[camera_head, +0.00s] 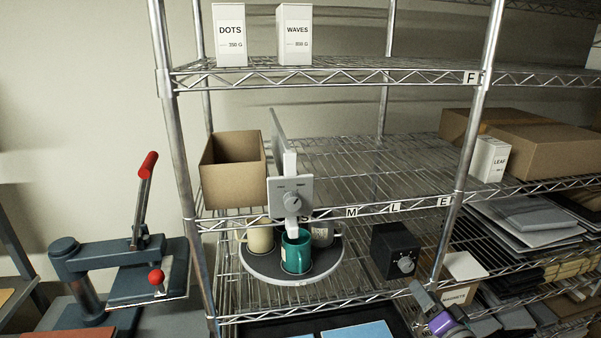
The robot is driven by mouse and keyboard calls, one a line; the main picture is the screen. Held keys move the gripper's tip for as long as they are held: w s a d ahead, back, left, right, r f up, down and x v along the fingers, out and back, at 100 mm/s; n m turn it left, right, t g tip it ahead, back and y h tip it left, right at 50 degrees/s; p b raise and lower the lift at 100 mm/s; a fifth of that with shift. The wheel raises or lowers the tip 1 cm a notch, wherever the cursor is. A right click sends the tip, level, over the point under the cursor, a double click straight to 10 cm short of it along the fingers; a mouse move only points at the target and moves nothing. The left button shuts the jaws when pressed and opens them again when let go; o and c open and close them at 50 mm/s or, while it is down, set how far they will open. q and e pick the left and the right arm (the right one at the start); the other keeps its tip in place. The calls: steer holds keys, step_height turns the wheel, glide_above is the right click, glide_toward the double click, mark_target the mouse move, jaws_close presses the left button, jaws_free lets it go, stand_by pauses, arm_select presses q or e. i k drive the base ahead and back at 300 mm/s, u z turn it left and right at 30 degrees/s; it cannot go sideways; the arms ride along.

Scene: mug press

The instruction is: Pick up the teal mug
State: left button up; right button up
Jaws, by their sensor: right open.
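The teal mug (296,254) stands upright on a round grey tray (256,272) on the wire shelf, at the tray's front. A cream mug (260,239) stands to its left and a grey mug (322,234) to its right and behind. My left gripper is not in view.
A black box with a dial (396,251) stands between the tray and my right gripper. A shelf post (463,170) rises to the right. An open cardboard box (233,187) sits on the shelf above. A blue-grey press with red knobs (125,268) stands at left.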

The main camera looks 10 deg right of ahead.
mark_target(295, 253)
steer(key=k, duration=1)
